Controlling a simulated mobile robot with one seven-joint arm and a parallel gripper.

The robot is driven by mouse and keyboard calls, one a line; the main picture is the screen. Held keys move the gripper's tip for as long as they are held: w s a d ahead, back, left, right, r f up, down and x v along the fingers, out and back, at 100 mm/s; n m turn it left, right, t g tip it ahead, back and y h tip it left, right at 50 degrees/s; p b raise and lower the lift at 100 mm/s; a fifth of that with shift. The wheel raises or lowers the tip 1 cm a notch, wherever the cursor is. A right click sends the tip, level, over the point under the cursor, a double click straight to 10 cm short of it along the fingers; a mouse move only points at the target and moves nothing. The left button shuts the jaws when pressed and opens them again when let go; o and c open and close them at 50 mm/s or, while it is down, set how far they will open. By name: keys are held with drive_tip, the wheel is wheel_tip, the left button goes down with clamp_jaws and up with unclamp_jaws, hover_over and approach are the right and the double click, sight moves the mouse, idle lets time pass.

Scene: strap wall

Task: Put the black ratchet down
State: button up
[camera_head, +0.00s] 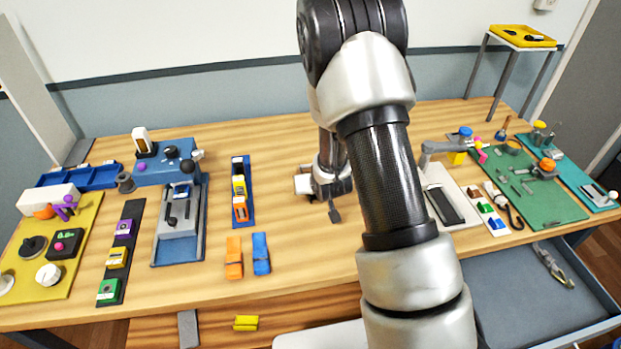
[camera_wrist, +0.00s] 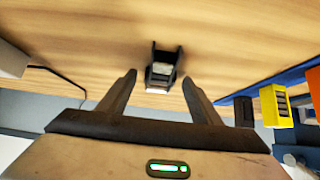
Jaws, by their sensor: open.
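The black ratchet (camera_wrist: 163,66) appears to be the small dark piece with a grey middle and a pale edge on the wooden tabletop in the wrist view. It lies ahead of my gripper (camera_wrist: 159,79), between the lines of the two fingertips. Both fingers are spread wide, with clear space on either side of the ratchet, and neither touches it. In the head view my gripper (camera_head: 334,207) is low over the middle of the table, partly hidden by my arm. I cannot make out the ratchet for certain there.
Left of my gripper are a blue rail with coloured blocks (camera_head: 240,194), an orange strap piece (camera_head: 234,257) and a blue one (camera_head: 261,253). A white board with a black pad (camera_head: 446,203) stands to the right. An open grey drawer (camera_head: 515,290) juts out at the front right.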

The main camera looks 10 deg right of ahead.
drive_tip(key=shift+c, duration=0.6)
drive_tip(key=shift+r, duration=0.1)
drive_tip(key=c, duration=1.3)
